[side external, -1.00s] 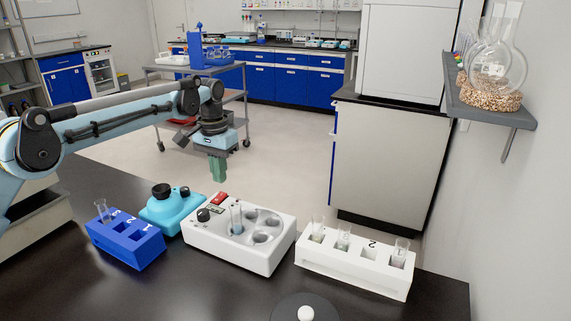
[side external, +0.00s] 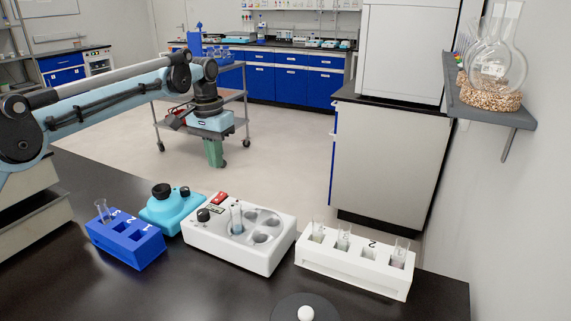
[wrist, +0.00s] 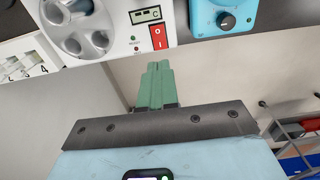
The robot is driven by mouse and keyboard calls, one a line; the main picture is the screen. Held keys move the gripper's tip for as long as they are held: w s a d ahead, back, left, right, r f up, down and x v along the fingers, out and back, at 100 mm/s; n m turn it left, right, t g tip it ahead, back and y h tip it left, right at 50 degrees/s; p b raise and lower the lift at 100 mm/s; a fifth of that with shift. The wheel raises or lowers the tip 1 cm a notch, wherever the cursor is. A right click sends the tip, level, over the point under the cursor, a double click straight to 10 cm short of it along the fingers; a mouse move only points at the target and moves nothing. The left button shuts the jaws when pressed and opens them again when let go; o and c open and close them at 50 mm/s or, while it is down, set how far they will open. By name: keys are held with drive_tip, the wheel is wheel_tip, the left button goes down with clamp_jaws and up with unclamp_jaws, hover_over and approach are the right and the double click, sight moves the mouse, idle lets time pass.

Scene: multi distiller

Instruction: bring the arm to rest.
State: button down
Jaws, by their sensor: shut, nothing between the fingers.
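My gripper (side external: 214,153) is shut and empty, its green fingers pressed together and pointing down. In the side view it is up in the air, behind the white heater unit and the teal device as seen from this camera. In the wrist view the closed green fingers (wrist: 156,84) show in the middle, with floor below them and the bench devices along the top edge. My gripper touches nothing.
On the dark bench (side external: 110,295) stand a blue rack (side external: 128,250) with a tube, a teal device (side external: 167,215), a white heater unit (side external: 225,255) with a tube in one well, and a white rack (side external: 350,273) with several tubes. A trolley (side external: 165,125) stands behind on the floor.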

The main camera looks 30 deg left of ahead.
drive_tip(key=s+r+t, duration=0.4)
drive_tip(key=s+r, duration=0.1)
drive_tip(key=s, duration=0.8)
drive_tip(key=s+f+t, duration=0.2)
drive_tip(key=s+f, duration=0.5)
drive_tip(key=s, duration=0.5)
drive_tip(key=shift+s+d+t, duration=0.15)
drive_tip(key=shift+d+t, duration=0.1)
drive_tip(key=shift+t, duration=0.15)
drive_tip(key=shift+r, duration=0.1)
drive_tip(key=w+r+g, duration=0.2)
drive_tip(key=w+r, duration=0.3)
drive_tip(key=w, duration=0.4)
drive_tip(key=w+r+g, duration=0.2)
drive_tip(key=w+r, duration=0.3)
drive_tip(key=w, duration=0.4)
drive_tip(key=w+f+g, duration=0.1)
drive_tip(key=w+f, duration=0.1)
drive_tip(key=w, duration=0.4)
drive_tip(key=shift+w+a+g, duration=0.15)
drive_tip(key=shift+a+g, duration=0.1)
drive_tip(key=shift+g, duration=0.15)
